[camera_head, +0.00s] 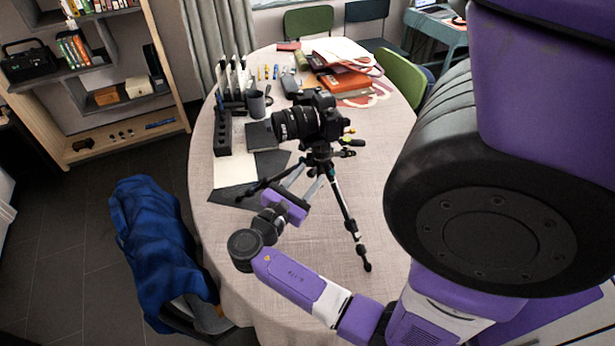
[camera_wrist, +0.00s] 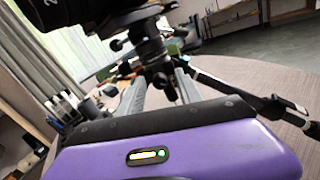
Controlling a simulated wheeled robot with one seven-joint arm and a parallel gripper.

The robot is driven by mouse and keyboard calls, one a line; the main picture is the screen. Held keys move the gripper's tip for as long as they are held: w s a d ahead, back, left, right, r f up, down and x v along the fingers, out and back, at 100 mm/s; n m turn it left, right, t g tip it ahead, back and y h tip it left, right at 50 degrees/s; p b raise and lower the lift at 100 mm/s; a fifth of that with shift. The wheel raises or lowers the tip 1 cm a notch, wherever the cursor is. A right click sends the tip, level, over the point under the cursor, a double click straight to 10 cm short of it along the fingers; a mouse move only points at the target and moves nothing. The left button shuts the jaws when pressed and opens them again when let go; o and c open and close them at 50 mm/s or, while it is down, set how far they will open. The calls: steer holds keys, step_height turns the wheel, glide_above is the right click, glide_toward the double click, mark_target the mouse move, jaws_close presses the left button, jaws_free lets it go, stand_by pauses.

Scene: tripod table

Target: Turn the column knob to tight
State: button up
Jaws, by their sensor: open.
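A small black tripod (camera_head: 345,215) stands on the table with a black camera (camera_head: 300,122) on top. Its centre column (camera_wrist: 150,48) shows in the wrist view, with a small dark knob (camera_wrist: 117,45) on its left side. I cannot tell from its look whether this is the column knob or how tight it is. My gripper (camera_head: 311,176) reaches in low under the camera, close to the column. In the wrist view its two grey fingers (camera_wrist: 158,76) are apart, with the column's lower end between and beyond them. Contact cannot be told; nothing seems held.
The oval table (camera_head: 310,275) has bare cloth in front and right of the tripod. A black pen holder block (camera_head: 222,132), a grey cup (camera_head: 257,103) and orange books (camera_head: 345,82) stand behind. A chair with a blue cloth (camera_head: 155,235) is at the left.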

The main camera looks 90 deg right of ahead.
steer(key=shift+c, duration=0.4)
jaws_close()
steer(key=shift+m, duration=0.4)
steer(key=m, duration=0.3)
steer(key=shift+a+m, duration=0.1)
steer(key=shift+m, duration=0.3)
steer(key=m+b, duration=0.1)
steer(key=m, duration=0.3)
steer(key=shift+f+m+b, duration=0.15)
steer(key=shift+m+b, duration=0.15)
steer(key=shift+b, duration=0.05)
steer(key=m+b, duration=0.3)
steer(key=m, duration=0.2)
steer(key=shift+f, duration=0.1)
steer(key=shift+m+b, duration=1.1)
steer(key=shift+m, duration=0.7)
